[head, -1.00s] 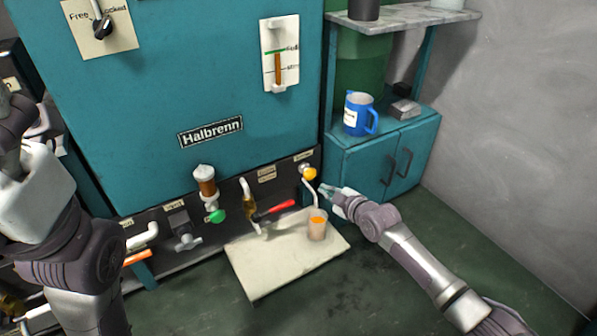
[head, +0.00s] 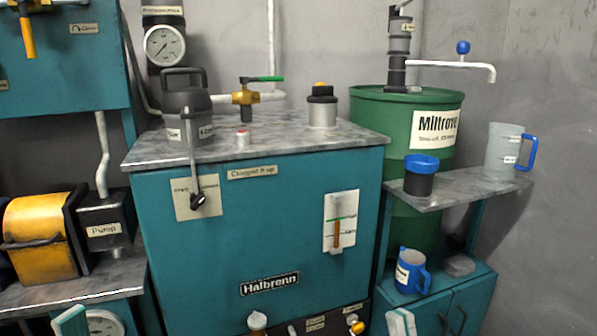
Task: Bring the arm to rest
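Only the tip of my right gripper (head: 401,322) shows, pale and upright at the bottom edge of the head view, in front of the teal cabinet and below the blue jug (head: 410,272). Its finger opening cannot be made out, and no held object shows. A pale and teal tip, apparently my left gripper (head: 71,321), shows at the bottom left in front of a round gauge. Its opening cannot be made out either. The rest of both arms is out of view.
The teal Halbrenn tank (head: 262,240) stands in the middle, with a black lever (head: 196,170) and level gauge (head: 341,221) on its front. A green drum (head: 405,115), shelf with cups (head: 440,190), and yellow pump (head: 40,235) flank it.

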